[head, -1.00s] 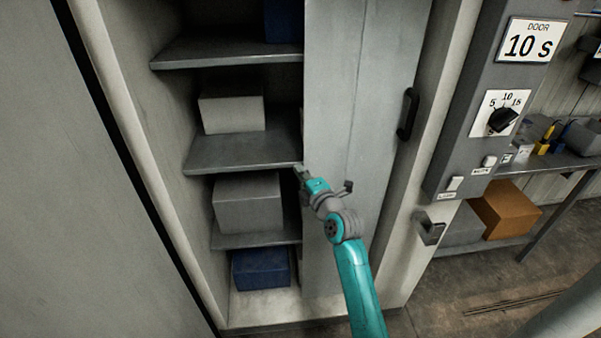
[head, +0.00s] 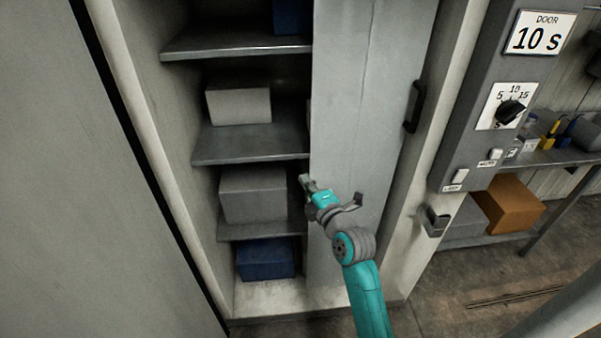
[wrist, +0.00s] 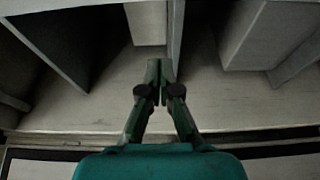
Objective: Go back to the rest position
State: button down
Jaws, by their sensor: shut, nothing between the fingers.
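My gripper (head: 305,181) is in front of the cabinet, near the left edge of the grey sliding door (head: 362,130). In the wrist view my gripper (wrist: 160,70) has its two fingers together, with nothing between them. The teal arm reaches up from the bottom of the head view. I cannot tell how far the fingertips are from the door edge.
The open left part of the cabinet has shelves (head: 250,146) with grey boxes (head: 252,194) and a dark blue box (head: 265,259). A black door handle (head: 414,106), a control panel (head: 475,135) and a bench with an orange box (head: 508,205) are to the right.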

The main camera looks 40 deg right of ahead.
jog(key=shift+v, duration=0.9)
jog(key=s+a+f+m+g+y, duration=0.1)
jog(key=s+a+f+m, duration=0.3)
jog(key=s+a+f, duration=0.4)
jog(key=s+a+f+m, duration=0.4)
jog(key=s+a, duration=0.2)
jog(key=s, duration=0.4)
jog(key=s+a+r+m+y, duration=0.1)
jog(key=s+a+m, duration=0.2)
jog(key=s, duration=0.8)
jog(key=s+a+r+m+g+y, duration=0.1)
jog(key=s+a+m, duration=0.3)
jog(key=s, duration=0.8)
jog(key=shift+a+r+g+y, duration=0.3)
jog(key=shift+a+r+y, duration=0.3)
jog(key=shift+a+y, duration=0.25)
